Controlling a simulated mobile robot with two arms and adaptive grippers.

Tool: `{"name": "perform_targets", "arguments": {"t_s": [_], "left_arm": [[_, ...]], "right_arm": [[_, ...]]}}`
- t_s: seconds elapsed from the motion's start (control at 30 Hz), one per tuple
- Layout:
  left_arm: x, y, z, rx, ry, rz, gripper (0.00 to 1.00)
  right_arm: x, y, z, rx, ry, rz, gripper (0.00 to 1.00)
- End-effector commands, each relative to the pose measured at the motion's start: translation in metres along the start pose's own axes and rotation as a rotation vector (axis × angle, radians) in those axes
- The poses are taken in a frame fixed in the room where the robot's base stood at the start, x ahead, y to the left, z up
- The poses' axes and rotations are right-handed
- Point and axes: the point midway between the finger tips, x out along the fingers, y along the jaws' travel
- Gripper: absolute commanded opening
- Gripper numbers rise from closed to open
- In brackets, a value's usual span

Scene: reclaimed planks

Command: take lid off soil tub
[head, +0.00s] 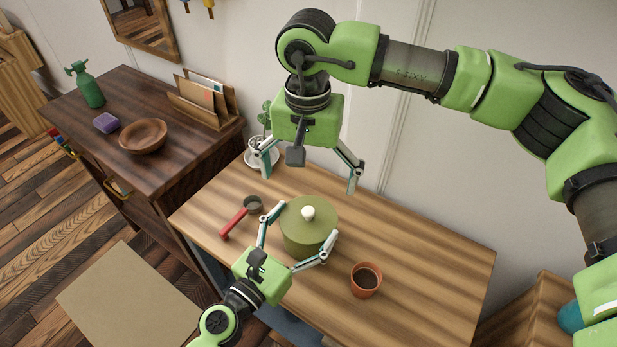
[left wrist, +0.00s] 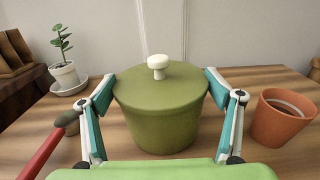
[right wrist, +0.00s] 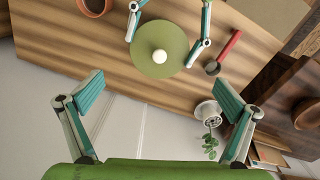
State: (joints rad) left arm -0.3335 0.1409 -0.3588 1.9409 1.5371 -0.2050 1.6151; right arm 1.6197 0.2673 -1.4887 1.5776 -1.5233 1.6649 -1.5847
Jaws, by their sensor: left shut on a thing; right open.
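The soil tub (head: 303,242) is a round olive-green tub on the wooden table. Its olive lid (head: 290,214) with a white knob (head: 308,213) sits on top; it also shows in the left wrist view (left wrist: 135,86). My left gripper (head: 297,238) is shut on the tub, its fingers on opposite sides just below the lid's level. The tub body (left wrist: 165,130) stands upright between them. My right gripper (head: 311,172) is open and empty, above and behind the tub. In the right wrist view the lid (right wrist: 160,70) lies beyond its fingers, apart from them.
A potted plant (left wrist: 65,75) on a saucer stands behind left. A dark cabinet with a wooden bowl (head: 143,136) is at left. The table's right part is clear.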

Motion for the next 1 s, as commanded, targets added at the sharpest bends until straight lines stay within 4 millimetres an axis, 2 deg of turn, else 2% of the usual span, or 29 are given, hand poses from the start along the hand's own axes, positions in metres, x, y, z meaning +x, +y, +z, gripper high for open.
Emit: {"name": "perform_targets", "arguments": {"t_s": [0.2,0.33,0.43,0.57,0.8,1.0], "left_arm": [[0.000,0.000,-0.001,0.001,0.001,0.001,0.44],[0.000,0.000,-0.001,0.001,0.001,0.001,0.44],[0.000,0.000,-0.001,0.001,0.001,0.001,0.44],[0.000,0.000,-0.001,0.001,0.001,0.001,0.44],[0.000,0.000,-0.001,0.001,0.002,0.001,0.44],[0.000,0.000,-0.001,0.001,0.002,0.001,0.44]], "right_arm": [[-0.015,0.001,0.000,0.262,0.000,0.000,1.00],[-0.017,0.001,0.000,0.332,-0.001,0.001,1.00],[-0.011,0.001,0.000,0.347,-0.001,0.002,1.00],[0.007,0.001,0.000,0.347,-0.003,0.002,1.00],[0.054,0.002,0.001,0.346,-0.004,0.003,1.00],[0.085,0.001,0.000,0.347,-0.002,0.002,1.00]]}}
